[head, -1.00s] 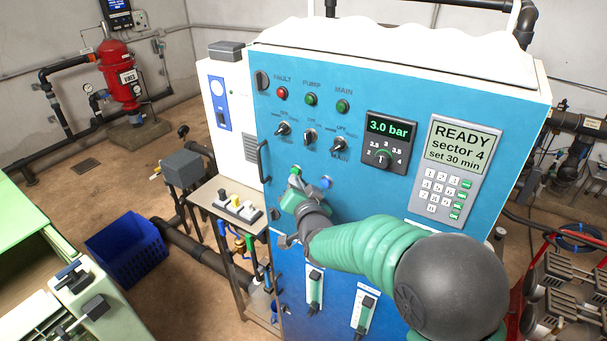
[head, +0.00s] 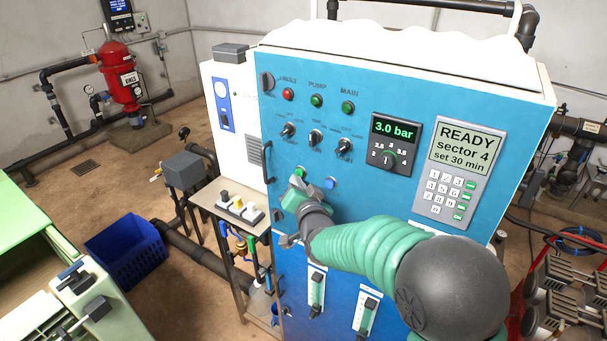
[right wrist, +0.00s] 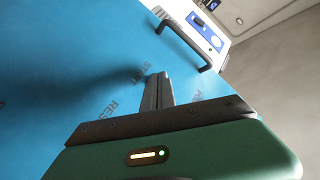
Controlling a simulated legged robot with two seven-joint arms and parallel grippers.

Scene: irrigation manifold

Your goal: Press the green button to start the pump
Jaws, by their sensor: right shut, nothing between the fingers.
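The green button (head: 299,171) is on the blue panel's lower left, left of a blue button (head: 330,184). My right gripper (head: 297,184) is shut and empty, its tips close to the green button, just below it in the head view. I cannot tell whether they touch it. In the right wrist view the shut fingers (right wrist: 158,91) point at the panel beside the START label (right wrist: 139,77); the button itself is hidden there. The PUMP lamp (head: 316,101) is green; I cannot tell if it is lit. My left gripper is not in view.
A black handle (head: 266,161) sticks out left of the button. Knobs (head: 315,138) and a 3.0 bar display (head: 395,130) are above. The keypad screen (head: 466,148) reads READY, sector 4. A small shelf (head: 222,208) stands left of the cabinet.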

